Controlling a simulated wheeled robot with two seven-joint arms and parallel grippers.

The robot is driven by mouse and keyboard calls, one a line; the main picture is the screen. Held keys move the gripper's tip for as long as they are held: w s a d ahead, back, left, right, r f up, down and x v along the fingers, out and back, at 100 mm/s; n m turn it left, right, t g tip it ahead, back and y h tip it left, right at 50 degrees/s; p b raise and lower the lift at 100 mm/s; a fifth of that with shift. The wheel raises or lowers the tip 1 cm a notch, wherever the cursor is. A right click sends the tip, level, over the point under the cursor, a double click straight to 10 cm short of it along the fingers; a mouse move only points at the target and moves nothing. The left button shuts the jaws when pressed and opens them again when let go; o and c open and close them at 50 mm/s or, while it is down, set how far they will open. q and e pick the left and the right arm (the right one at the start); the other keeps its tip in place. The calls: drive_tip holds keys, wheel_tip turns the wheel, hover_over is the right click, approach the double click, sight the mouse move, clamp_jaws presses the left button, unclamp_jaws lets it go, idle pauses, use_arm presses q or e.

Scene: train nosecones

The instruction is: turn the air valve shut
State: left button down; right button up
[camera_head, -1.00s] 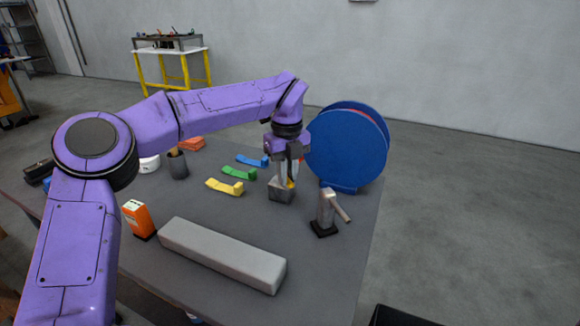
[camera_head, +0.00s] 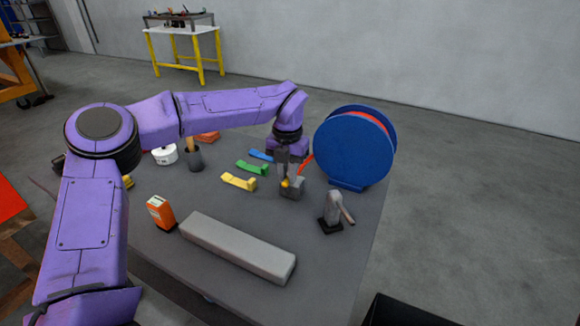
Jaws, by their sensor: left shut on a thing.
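The air valve appears to be the small grey block (camera_head: 293,191) with a yellow part (camera_head: 286,183) on top, standing on the grey table in front of the blue reel. My left gripper (camera_head: 286,177) points down over it and is shut on the yellow part, which looks like its handle. The fingers hide much of the handle, so its exact angle is unclear. My right gripper is not in view.
The blue reel (camera_head: 347,152) with a red hose stands close behind right. A grey post with a lever (camera_head: 335,207) is at front right.

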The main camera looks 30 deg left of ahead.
sight(287, 178)
use_arm(q)
drive_tip(key=shift+a+r+m, duration=0.1)
drive_tip(key=shift+a+m, duration=0.05)
drive_tip(key=shift+m, duration=0.25)
drive_tip(key=shift+p, duration=0.3)
drive_tip(key=c, duration=1.1)
unclamp_jaws()
wheel_tip(287, 178, up, 10)
drive_tip(key=shift+r+b, duration=0.2)
drive_tip(key=shift+b, duration=0.2)
drive_tip(key=shift+f, duration=0.1)
